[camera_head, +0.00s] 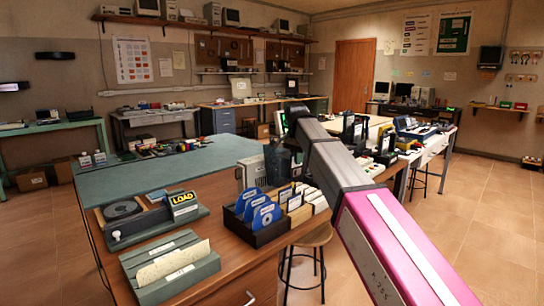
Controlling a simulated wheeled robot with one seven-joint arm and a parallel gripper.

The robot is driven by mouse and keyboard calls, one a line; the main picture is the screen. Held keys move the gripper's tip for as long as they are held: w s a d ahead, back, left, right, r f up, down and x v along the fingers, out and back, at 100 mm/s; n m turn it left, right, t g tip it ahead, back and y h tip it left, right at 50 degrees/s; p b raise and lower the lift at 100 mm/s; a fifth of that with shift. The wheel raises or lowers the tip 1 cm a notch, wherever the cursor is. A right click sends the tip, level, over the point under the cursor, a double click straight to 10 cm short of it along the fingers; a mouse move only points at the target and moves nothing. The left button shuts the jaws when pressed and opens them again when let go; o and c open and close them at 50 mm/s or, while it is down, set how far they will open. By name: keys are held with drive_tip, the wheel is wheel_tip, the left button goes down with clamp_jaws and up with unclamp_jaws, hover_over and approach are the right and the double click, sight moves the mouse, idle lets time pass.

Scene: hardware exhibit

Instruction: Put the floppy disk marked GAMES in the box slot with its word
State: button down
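A dark box (272,236) stands near the front right edge of the near table. Blue disks with pale labels (267,216) stand upright in its left part, and pale dividers or cards fill its right part. The words on them are too small to read, so I cannot tell which disk is marked GAMES. My arm reaches in from the lower right.
On the near table, a green-grey rack (170,268) holds a paper strip. A device with a LOAD sign (182,204) and a round disc (122,210) stand behind it. The table's green top (200,163) is largely clear. A stool (313,238) stands at right.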

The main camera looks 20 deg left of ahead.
drive_tip(key=w+d+f, duration=0.1)
drive_tip(key=d+f, duration=0.3)
drive_tip(key=f, duration=0.2)
drive_tip(key=shift+w+d+f, duration=0.15)
drive_tip(key=shift+w+d, duration=0.05)
drive_tip(key=shift+d, duration=0.15)
drive_tip(key=shift+f, duration=0.6)
idle(2.1)
drive_tip(key=shift+f, duration=1.9)
drive_tip(key=c, duration=1.3)
unclamp_jaws()
drive_tip(key=shift+o, duration=0.2)
wheel_tip(320, 180, up, 8)
